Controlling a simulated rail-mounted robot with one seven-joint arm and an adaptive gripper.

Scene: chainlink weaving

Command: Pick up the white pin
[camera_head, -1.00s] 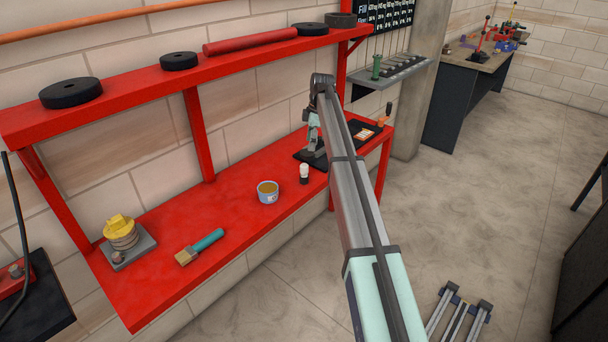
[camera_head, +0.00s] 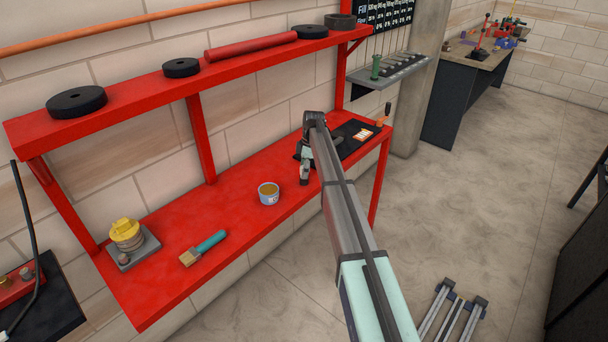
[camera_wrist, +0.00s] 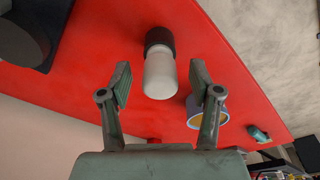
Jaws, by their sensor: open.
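The white pin (camera_wrist: 159,76) has a rounded white body and a black collar at one end. In the wrist view it lies between and a little beyond the fingertips of my gripper (camera_wrist: 160,84), with clear space on both sides. My gripper is open and holds nothing. In the head view my gripper (camera_head: 304,172) is low over the red bench (camera_head: 240,222), at the spot of the pin, and hides most of it. I cannot tell how far the fingers are from the pin's height.
A blue-grey cup with yellowish content (camera_head: 268,193) stands just left of my gripper; it also shows in the wrist view (camera_wrist: 205,112). A teal-handled brush (camera_head: 205,246) and a yellow-topped item (camera_head: 125,235) are farther left. A black mat (camera_head: 350,140) lies behind. A red shelf (camera_head: 150,95) runs above.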

